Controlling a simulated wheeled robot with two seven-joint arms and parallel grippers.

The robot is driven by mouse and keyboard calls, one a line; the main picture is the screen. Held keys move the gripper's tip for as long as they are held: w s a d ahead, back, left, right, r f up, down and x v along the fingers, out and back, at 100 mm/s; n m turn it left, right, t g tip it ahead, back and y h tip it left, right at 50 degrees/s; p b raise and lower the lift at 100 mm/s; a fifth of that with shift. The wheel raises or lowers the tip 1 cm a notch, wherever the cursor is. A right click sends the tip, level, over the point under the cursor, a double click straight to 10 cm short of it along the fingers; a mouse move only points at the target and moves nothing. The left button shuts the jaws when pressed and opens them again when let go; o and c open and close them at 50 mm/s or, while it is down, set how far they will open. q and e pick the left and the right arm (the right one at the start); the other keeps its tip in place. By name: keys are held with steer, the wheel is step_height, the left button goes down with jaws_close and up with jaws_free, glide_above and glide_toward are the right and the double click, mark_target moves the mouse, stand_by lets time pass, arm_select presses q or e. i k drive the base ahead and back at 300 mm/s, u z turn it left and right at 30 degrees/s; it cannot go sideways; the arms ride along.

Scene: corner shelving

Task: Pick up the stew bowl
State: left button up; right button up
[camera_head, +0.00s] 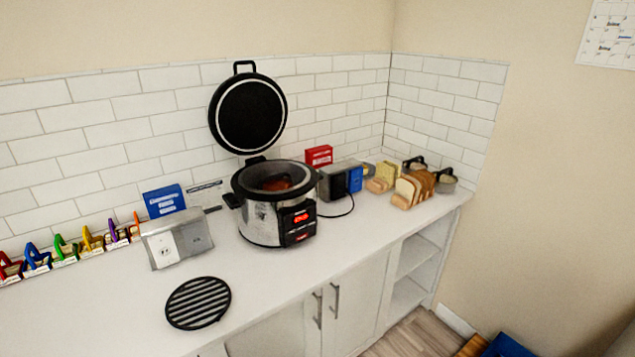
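I see no separate stew bowl that I can name for certain. A silver and black cooker (262,217) stands open on the white counter, its round black lid (248,114) raised upright behind it. Inside the cooker is a dark inner pot with a reddish-orange content (277,183); whether this is the stew bowl I cannot tell. Small lidded pots (445,181) stand at the counter's right end, partly behind bread. Neither of my grippers is in view.
A round black grill rack (198,303) lies on the counter (110,318) at the front. A grey outlet box (176,240), a blue box (164,201) and bread slices (406,191) flank the cooker. Coloured clips (62,247) line the left wall. The front left counter is clear.

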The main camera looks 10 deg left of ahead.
mark_target(276, 181)
steer(key=z, duration=0.25)
steer(key=i, duration=1.15)
steer(key=u, duration=0.05)
